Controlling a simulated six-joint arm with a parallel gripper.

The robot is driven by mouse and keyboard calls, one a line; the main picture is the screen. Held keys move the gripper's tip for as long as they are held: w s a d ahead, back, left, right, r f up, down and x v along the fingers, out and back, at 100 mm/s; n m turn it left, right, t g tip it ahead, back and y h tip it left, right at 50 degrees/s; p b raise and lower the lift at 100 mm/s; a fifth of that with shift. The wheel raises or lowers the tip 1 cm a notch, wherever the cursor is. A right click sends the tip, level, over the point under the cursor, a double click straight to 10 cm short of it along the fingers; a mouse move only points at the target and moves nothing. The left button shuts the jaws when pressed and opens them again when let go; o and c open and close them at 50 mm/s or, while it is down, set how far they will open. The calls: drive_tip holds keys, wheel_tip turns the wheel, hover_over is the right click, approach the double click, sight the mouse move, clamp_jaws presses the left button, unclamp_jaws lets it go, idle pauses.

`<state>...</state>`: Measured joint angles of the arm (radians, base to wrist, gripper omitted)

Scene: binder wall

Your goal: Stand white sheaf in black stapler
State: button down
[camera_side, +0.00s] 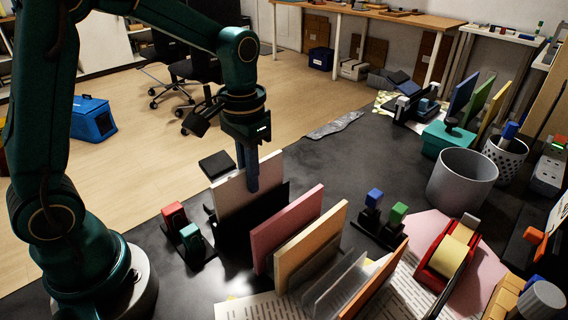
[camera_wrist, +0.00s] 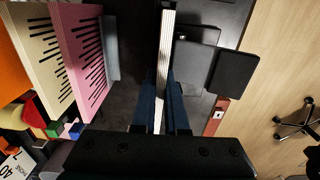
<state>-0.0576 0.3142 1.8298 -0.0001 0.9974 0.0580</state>
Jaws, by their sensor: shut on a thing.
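The white sheaf (camera_side: 232,196) is upright, with its thin top edge (camera_wrist: 165,50) running up the wrist view. My gripper (camera_side: 251,180) is shut on it, with dark blue fingers (camera_wrist: 160,112) on both sides of the sheaf. A black upright plate with a dark base (camera_side: 258,215), which seems to be the black stapler, stands close in front of the sheaf and hides its lower part. A flat black piece (camera_side: 217,165) shows behind the sheaf, and in the wrist view (camera_wrist: 235,75) to its right. I cannot tell whether the sheaf's bottom edge touches the base.
A pink sheaf (camera_side: 285,230) and a cream sheaf (camera_side: 312,245) stand to the right. Small red (camera_side: 174,214) and teal (camera_side: 192,237) blocks stand at the left. Blue (camera_side: 373,198) and green (camera_side: 397,212) blocks stand beyond the sheaves.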

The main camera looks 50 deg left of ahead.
drive_tip(key=shift+f, duration=0.35)
drive_tip(key=c, duration=0.9)
unclamp_jaws()
drive_tip(key=shift+o, duration=0.2)
drive_tip(key=shift+r, duration=2.6)
